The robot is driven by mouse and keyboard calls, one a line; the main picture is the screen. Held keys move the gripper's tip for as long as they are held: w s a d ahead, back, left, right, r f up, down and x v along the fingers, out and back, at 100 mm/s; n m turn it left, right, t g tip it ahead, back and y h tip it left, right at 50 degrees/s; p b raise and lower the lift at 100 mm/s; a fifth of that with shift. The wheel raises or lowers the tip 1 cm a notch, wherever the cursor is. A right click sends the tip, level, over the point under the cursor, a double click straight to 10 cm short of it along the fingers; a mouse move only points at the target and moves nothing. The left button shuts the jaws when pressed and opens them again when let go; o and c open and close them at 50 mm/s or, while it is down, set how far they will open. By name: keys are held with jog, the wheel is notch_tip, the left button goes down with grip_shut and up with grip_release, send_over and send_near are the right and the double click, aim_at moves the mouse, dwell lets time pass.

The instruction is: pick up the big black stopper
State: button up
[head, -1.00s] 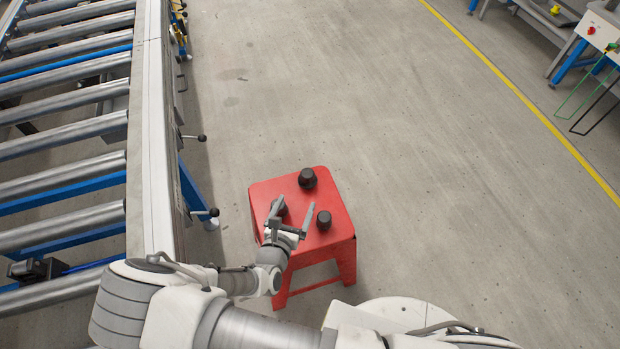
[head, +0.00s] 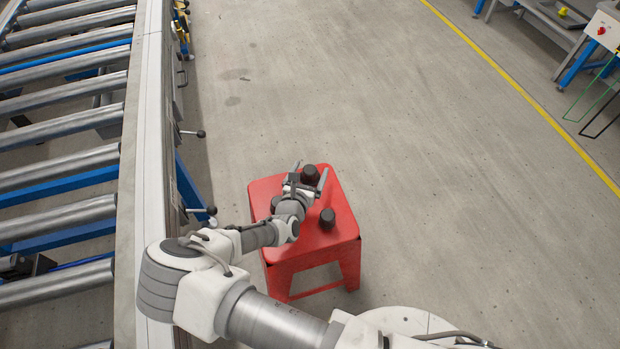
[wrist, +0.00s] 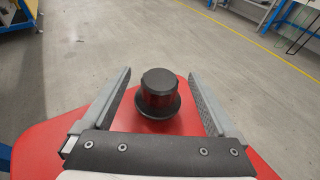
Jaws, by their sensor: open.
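A black stopper (head: 310,173) with a wide flange under its cap stands upright near the far edge of the red stool (head: 337,240). In the wrist view this stopper (wrist: 159,93) sits midway between the fingers, just beyond the gripper body. My gripper (head: 311,177) is open, with one finger on each side of it and no visible contact. A second, smaller-looking black stopper (head: 327,218) stands nearer the right edge of the stool. A third black piece, seen on the stool earlier, is mostly hidden by my arm now.
A roller conveyor (head: 60,130) with blue framing and lever handles (head: 200,134) runs along the left, close to my arm. Open concrete floor lies beyond and right of the stool. A workbench (head: 570,30) stands at the far right, past a yellow line.

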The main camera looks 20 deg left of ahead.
jog(key=shift+w, duration=0.2)
jog(key=c, duration=1.2)
